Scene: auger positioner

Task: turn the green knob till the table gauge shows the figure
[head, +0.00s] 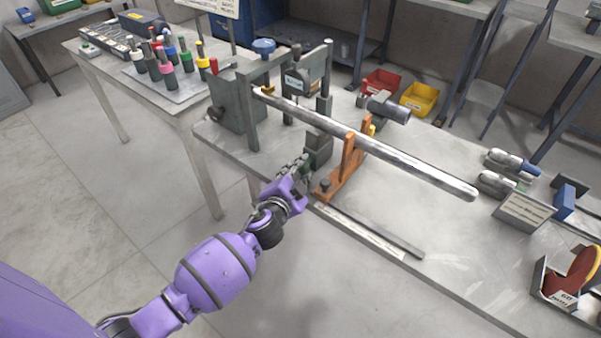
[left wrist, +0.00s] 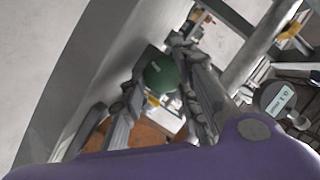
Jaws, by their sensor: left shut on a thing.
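The green knob (left wrist: 160,75) shows in the left wrist view between the two fingers of my left gripper (left wrist: 160,92). The fingers are shut on it. In the head view my left gripper (head: 298,168) reaches the front edge of the bench, next to the orange bracket, and mostly hides the knob. A round gauge with a small lit display (left wrist: 280,98) shows at the right of the left wrist view. Its figure is too small and tilted to read surely. My right gripper is not in view.
A long metal bar (head: 370,146) runs across the orange bracket (head: 345,172) from the grey stand (head: 235,98). A sign (head: 523,212) and grey tools stand at the right of the bench (head: 440,245). Red (head: 382,82) and yellow (head: 419,98) bins lie behind.

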